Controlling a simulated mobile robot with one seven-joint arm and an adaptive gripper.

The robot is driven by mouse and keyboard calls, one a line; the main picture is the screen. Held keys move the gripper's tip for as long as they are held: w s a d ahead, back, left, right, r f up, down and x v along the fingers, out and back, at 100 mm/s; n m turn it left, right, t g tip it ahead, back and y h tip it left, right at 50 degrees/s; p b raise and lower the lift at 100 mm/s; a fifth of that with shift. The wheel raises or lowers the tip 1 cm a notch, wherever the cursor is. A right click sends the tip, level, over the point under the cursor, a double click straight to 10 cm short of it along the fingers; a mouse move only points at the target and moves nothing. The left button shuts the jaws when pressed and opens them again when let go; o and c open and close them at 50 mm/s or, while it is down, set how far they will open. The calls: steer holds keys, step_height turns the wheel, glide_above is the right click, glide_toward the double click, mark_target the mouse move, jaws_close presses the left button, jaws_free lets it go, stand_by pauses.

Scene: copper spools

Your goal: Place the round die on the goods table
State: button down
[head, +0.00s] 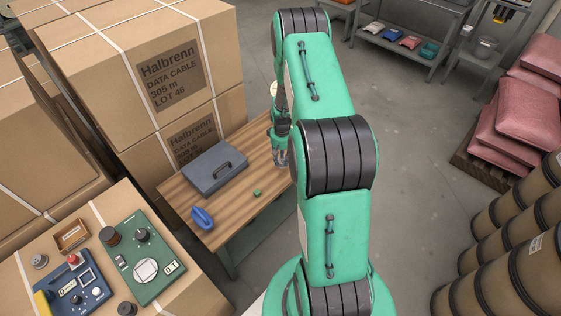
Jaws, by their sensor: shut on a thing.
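The wooden-topped table (237,215), which I take to be the goods table, stands left of my arm. A grey case with a handle (216,166), a blue rounded object (202,217) and a small green piece (257,193) are on it. My gripper (281,161) points down over the table's right part, beside the arm. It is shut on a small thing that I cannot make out. I cannot tell its height above the tabletop. I cannot clearly identify the round die; my arm hides part of the table's right side.
Tall cardboard boxes (110,65) stand behind and left of the table. A nearer carton (90,215) carries a blue device (72,283), a green device (146,257) and small parts. Brown drums (500,270) and pink sacks (500,125) are right. The table's front middle is mostly bare.

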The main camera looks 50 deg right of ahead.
mark_target(281, 159)
steer(key=shift+w+d+f, duration=0.1)
steer(key=shift+w+d, duration=0.75)
steer(key=shift+w, duration=0.3)
steer(key=shift+f+b, duration=0.7)
steer(key=shift+f, duration=1.05)
steer(key=shift+f, duration=0.1)
steer(key=c, duration=1.3)
jaws_free()
step_height(281, 159, up, 12)
steer(key=p, duration=0.2)
steer(key=shift+p, duration=0.35)
